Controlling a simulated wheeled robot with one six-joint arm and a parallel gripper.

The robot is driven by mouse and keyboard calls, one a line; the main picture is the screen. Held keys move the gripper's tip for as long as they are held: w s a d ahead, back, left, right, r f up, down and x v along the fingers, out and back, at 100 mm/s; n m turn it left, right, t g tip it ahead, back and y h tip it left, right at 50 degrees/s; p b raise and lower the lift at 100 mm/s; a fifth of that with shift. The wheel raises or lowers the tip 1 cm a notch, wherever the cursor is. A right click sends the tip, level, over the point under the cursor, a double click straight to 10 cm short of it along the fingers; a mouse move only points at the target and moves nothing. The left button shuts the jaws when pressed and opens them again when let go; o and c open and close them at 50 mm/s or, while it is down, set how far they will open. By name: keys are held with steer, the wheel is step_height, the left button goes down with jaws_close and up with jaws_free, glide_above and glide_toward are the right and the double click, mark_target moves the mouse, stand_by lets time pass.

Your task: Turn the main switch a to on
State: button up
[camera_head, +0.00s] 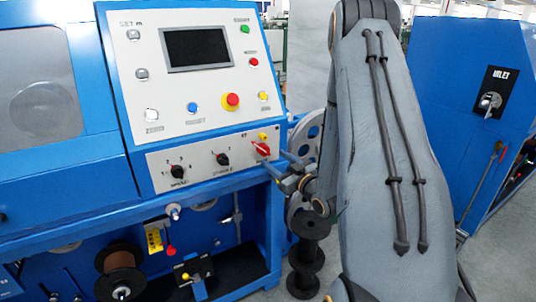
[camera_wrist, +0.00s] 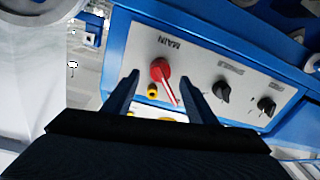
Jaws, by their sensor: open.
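The main switch is a red rotary handle (camera_head: 261,148) at the right end of the lower panel strip. In the wrist view the red handle (camera_wrist: 162,78) carries a white line, lies aslant, and sits beside the label MAIN (camera_wrist: 168,42). My gripper (camera_head: 284,164) is just right of and below the switch in the head view. In the wrist view my gripper (camera_wrist: 160,77) is open, with one dark blue finger on each side of the handle. I cannot tell whether either finger touches it. The on and off marks are not readable.
A yellow part (camera_wrist: 152,90) sits close beside the switch. Two black knobs (camera_head: 223,159) (camera_head: 178,172) share the strip. Above are a screen (camera_head: 197,49) and a red emergency button (camera_head: 231,101). Dark spools (camera_head: 305,255) stand below my gripper.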

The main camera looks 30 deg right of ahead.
mark_target(269, 153)
steer(key=w, duration=0.3)
steer(key=w+p, duration=0.1)
steer(key=w, duration=0.1)
steer(key=shift+w+a, duration=0.25)
steer(key=shift+w, duration=0.1)
steer(key=shift+c, duration=0.6)
jaws_close()
steer(key=shift+d, duration=0.15)
